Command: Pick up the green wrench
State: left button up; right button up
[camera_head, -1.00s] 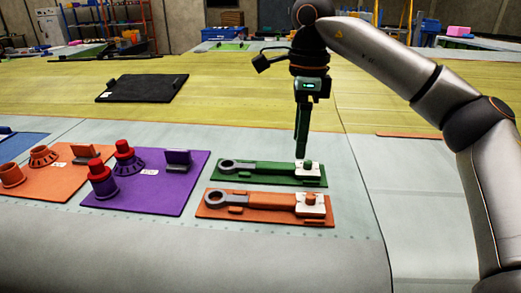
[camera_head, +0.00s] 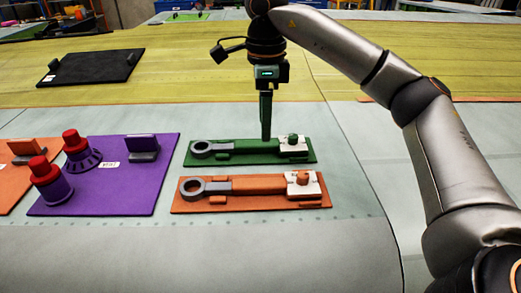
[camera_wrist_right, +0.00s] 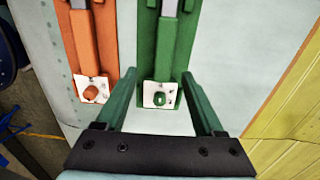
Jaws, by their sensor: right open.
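The green wrench (camera_head: 248,147) lies in a green holder board (camera_head: 228,161), its grey ring end to the left and a white plate with a green knob at the right end. It also shows in the right wrist view (camera_wrist_right: 166,42). My right gripper (camera_head: 266,138) points straight down above or just behind the wrench's handle, near the white plate. In the right wrist view its two green fingers (camera_wrist_right: 160,78) are apart with nothing gripped between them. The fingers appear on either side of the green board's end; their height above it is hard to tell. My left gripper is out of view.
An orange board (camera_head: 325,203) with a similar wrench lies just in front. A purple board (camera_head: 120,197) with red-topped pieces is to the left, with another orange board beyond it. A black mat (camera_head: 92,68) lies farther back.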

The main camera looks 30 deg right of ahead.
aim_at(249, 147)
jog(key=f, duration=0.5)
jog(key=shift+w+d, duration=0.15)
jog(key=shift+d, duration=0.05)
jog(key=shift+c, duration=0.3)
grip_shut()
jog(key=shift+r, duration=0.15)
dwell(0.7)
